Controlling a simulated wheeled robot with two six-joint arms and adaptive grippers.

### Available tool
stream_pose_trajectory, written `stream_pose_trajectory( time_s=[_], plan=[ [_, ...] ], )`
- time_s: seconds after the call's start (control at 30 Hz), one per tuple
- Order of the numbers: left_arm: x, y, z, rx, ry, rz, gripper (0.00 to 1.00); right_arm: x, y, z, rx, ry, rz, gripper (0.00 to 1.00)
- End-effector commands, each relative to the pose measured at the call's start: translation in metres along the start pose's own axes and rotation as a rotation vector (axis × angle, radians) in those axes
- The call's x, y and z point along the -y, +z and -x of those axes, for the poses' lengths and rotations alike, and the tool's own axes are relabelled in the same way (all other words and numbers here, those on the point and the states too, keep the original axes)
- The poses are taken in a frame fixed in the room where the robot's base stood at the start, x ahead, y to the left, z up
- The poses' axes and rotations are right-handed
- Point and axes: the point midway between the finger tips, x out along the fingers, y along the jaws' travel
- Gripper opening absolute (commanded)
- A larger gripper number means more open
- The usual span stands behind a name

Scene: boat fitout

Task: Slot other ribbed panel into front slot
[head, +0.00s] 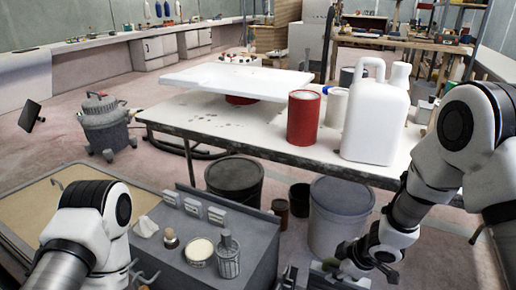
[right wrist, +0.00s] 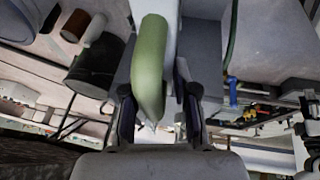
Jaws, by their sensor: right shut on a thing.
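My right gripper (head: 343,262) reaches down at the bottom of the head view, in front of the grey bucket. In the right wrist view the right gripper (right wrist: 158,118) is shut on a long green thing with a rounded face (right wrist: 150,65). I cannot make out ribs on it, so I cannot tell whether it is the ribbed panel. In the head view only a small dark green patch shows at the fingers. My left gripper (head: 143,277) shows partly at the bottom edge, beside the grey cabinet. I cannot make out the front slot or another panel.
The grey cabinet top (head: 165,240) carries several small white blocks, a cloth, a brush, a tin and a wire-like jar. The white workbench (head: 260,130) carries a red can (head: 303,118) and a white jug (head: 375,120). A grey bucket (head: 338,210) stands below it.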

Motion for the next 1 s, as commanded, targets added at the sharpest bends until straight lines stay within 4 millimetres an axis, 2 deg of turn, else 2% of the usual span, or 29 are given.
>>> stream_pose_trajectory(
  time_s=[0.2,0.33,0.5,0.7,0.73,1.0],
  plan=[
    [0.0,0.0,0.0,0.0,0.0,0.0,0.49,-0.034,-0.034,-0.005,0.08,0.158,-0.362,0.0],
    [0.0,0.0,0.0,0.0,0.0,0.0,0.49,-0.048,-0.042,-0.002,0.133,0.261,-0.615,0.0],
    [0.0,0.0,0.0,0.0,0.0,0.0,0.49,-0.057,-0.039,0.003,0.181,0.349,-0.841,0.0],
    [0.0,0.0,0.0,0.0,0.0,0.0,0.49,-0.057,-0.031,0.006,0.235,0.454,-1.091,0.0],
    [0.0,0.0,0.013,0.001,0.0,0.0,0.49,-0.06,-0.036,0.019,0.234,0.453,-1.092,0.0],
    [-0.001,0.0,0.071,0.0,0.0,0.0,0.49,-0.071,-0.057,0.071,0.233,0.448,-1.085,0.0]
  ],
)
